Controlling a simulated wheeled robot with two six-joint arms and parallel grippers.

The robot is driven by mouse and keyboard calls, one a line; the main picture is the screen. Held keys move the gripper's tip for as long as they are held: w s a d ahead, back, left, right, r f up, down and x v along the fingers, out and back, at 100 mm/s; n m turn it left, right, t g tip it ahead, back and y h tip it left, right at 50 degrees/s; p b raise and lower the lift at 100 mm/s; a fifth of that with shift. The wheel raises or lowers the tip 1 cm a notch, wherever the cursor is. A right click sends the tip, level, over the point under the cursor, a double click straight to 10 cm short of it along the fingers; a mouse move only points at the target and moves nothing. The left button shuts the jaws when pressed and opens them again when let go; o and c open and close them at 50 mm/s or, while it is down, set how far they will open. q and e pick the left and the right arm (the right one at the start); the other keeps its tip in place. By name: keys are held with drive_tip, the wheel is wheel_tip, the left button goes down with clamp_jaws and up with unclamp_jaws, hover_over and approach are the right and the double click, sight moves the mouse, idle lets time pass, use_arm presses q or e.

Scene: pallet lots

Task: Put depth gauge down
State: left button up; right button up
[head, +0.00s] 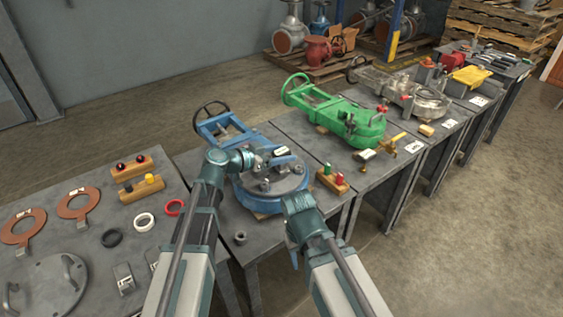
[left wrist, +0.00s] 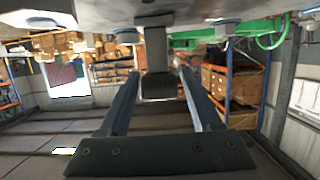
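My left gripper (head: 268,158) is over the blue valve (head: 268,190) on the near middle table. A small gauge-like piece with a pale display (head: 282,151), probably the depth gauge, is at its fingers. In the left wrist view a grey T-shaped piece (left wrist: 157,60) lies between the two fingers. The fingers stand apart, and a gap shows between the right-hand finger and the piece. My right gripper (head: 300,208) is low at the table's front edge; its fingers are mostly hidden by its wrist.
The left table holds copper-coloured rings (head: 78,204), a round plate with handles (head: 48,287) and wooden blocks (head: 138,178). A small block with green and red plugs (head: 332,180) and a nut (head: 240,238) are near the blue valve. A green valve (head: 340,118) stands beyond.

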use_arm(q)
clamp_jaws()
idle(0.4)
